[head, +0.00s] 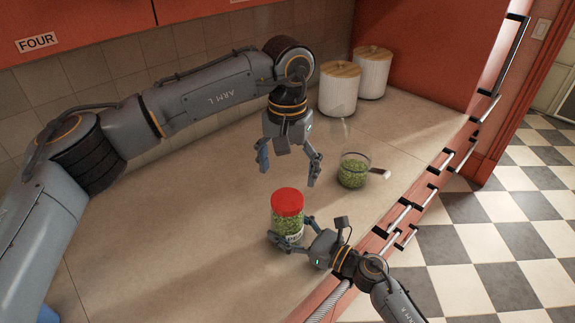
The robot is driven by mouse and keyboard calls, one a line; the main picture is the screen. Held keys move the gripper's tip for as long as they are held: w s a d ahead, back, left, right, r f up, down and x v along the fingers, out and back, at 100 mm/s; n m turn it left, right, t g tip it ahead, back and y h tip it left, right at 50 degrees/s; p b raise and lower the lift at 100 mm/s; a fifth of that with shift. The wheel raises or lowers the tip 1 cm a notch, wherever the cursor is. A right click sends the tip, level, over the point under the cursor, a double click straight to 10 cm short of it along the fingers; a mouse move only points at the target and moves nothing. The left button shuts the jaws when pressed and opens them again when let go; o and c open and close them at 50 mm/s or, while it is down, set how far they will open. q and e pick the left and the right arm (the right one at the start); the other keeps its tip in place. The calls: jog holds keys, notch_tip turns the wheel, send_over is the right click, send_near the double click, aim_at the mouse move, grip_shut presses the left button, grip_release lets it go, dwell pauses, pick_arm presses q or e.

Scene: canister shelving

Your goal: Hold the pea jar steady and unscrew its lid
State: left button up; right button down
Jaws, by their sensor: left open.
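The pea jar (288,228) stands upright on the counter, clear-walled with green peas inside. Its red lid (287,201) is on top. My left gripper (288,172) hangs above the jar, pointing down, with its fingers spread wide. It is empty and apart from the lid. My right gripper (291,235) reaches in low from the right, its fingers around the lower part of the jar. One finger crosses the front of the jar; the contact on the far side is partly hidden.
A glass bowl of peas (353,172) with a spoon or scoop handle (381,173) stands right of the jar. Two white canisters with wooden lids, one nearer (338,92) and one behind (373,75), stand at the back. The counter (170,225) is clear on the left. Drawer handles line its right edge.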

aim_at(287, 199)
pick_arm(q)
notch_tip(287, 199, down, 7)
jog(key=shift+f, duration=0.1)
dwell(0.3)
